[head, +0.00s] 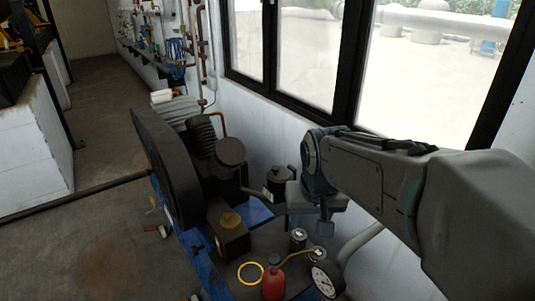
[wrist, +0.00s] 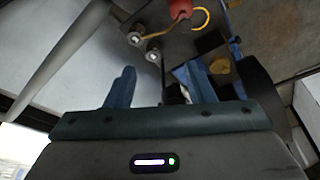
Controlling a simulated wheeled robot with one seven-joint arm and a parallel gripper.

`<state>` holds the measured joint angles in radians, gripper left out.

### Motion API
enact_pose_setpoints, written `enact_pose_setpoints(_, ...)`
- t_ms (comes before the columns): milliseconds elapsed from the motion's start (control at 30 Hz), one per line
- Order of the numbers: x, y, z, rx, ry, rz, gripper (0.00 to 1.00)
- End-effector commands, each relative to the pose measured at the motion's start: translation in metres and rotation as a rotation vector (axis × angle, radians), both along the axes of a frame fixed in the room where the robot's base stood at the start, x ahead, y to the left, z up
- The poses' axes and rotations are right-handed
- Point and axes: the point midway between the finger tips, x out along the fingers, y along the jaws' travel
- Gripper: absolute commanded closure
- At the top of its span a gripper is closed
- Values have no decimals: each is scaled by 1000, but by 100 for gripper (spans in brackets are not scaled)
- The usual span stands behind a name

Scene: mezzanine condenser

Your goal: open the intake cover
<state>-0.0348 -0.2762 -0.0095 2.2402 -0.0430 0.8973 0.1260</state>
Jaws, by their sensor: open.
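No part is clearly marked as the intake cover. One candidate is the dark round cap (head: 230,152) on top of the compressor in the head view. Another is the lid of the small black canister (head: 279,182) with a pale label, just left of my gripper. My gripper (head: 312,222) hangs fingers down over the right side of the machine, apart from the round cap. In the wrist view my gripper (wrist: 162,88) shows two blue fingers spread wide, with nothing held between them.
A large black wheel guard (head: 165,170) stands left. The windowed wall (head: 265,135) is close behind; open floor (head: 110,225) lies left.

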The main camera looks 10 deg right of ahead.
Motion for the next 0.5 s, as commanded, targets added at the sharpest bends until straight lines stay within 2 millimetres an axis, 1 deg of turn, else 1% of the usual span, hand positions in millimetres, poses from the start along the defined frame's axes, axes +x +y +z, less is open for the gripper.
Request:
enact_pose_setpoints(33,23,1,10,-1,-2,-13,51)
enact_pose_setpoints(167,76,4,25,-5,-18,-53,51)
enact_pose_setpoints(200,93,5,28,-5,-23,-67,51)
enact_pose_setpoints(367,159,12,36,-10,-45,-114,51)
enact_pose_setpoints(400,175,14,36,-11,-51,-128,51)
enact_pose_setpoints(467,199,17,36,-14,-59,-145,51)
enact_pose_setpoints(500,214,19,34,-15,-65,-156,51)
